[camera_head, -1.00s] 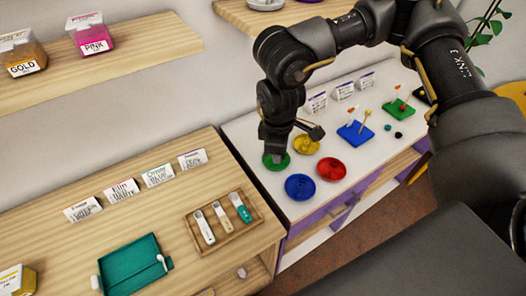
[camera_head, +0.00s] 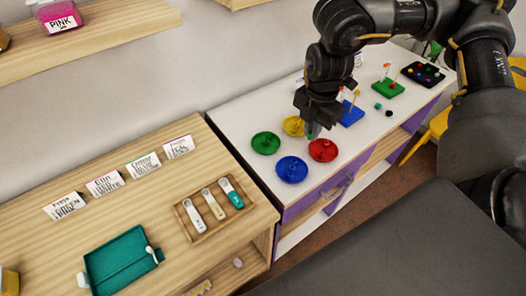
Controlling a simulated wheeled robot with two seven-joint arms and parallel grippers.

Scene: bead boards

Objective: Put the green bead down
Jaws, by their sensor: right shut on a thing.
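My right gripper (camera_head: 311,128) points down over the white table (camera_head: 240,112), between the yellow dish (camera_head: 292,126) and the red dish (camera_head: 322,151). It is shut on the green bead (camera_head: 311,133), of which only a small green part shows at the fingertips. The green dish (camera_head: 265,143) lies left of the gripper and the blue dish (camera_head: 291,169) in front of it. My left gripper is not in view.
A blue peg board (camera_head: 351,115) stands just right of the gripper, a green one (camera_head: 386,89) and a black bead tray (camera_head: 423,74) beyond. A teal bead (camera_head: 378,106) and a black bead (camera_head: 389,114) lie loose. A wooden counter (camera_head: 235,250) is at left.

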